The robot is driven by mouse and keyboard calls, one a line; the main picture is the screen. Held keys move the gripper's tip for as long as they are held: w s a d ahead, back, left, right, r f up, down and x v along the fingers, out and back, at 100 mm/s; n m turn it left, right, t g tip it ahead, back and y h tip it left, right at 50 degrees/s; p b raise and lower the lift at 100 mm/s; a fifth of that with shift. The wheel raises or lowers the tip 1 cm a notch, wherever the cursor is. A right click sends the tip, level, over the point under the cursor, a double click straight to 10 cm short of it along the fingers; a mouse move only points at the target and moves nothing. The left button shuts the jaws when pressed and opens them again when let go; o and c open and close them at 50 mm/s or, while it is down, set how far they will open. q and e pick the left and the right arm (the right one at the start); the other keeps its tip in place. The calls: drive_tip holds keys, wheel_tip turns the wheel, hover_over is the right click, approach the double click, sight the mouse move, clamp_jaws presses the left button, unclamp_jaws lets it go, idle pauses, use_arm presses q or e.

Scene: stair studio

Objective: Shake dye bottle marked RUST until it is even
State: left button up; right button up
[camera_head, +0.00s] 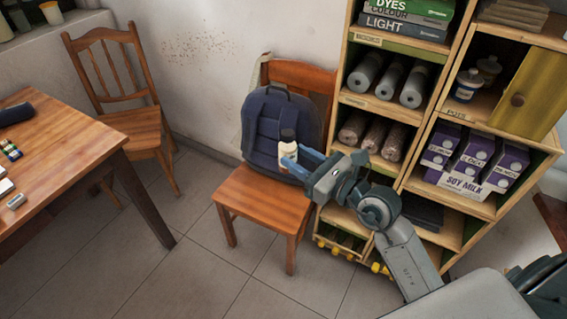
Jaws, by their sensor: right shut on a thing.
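A small white bottle (288,152) with a dark cap stands roughly upright in the blue fingers of my right gripper (292,161). The gripper is shut on it. The bottle is held in the air, seen in front of the blue backpack on the chair. Its label is too small to read, so I cannot tell whether it says RUST. The bottle's lower part is partly hidden by the fingers. My left gripper does not show.
A blue backpack (262,120) rests on a wooden chair (262,200). A wooden shelf unit (398,112) with rolls, books and soy milk cartons (470,160) stands close to my right arm. A table (60,150) and another chair (135,125) are at left. Floor between is clear.

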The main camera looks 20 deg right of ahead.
wheel_tip(320, 180, up, 10)
drive_tip(key=shift+f, duration=0.25)
wheel_tip(320, 180, down, 14)
drive_tip(key=shift+f, duration=0.2)
wheel_tip(320, 180, up, 14)
wheel_tip(320, 180, down, 14)
drive_tip(key=shift+r, duration=0.1)
wheel_tip(320, 180, up, 14)
drive_tip(key=shift+r, duration=0.15)
drive_tip(key=shift+c, duration=0.2)
wheel_tip(320, 180, down, 14)
drive_tip(key=shift+f, duration=0.2)
idle(0.4)
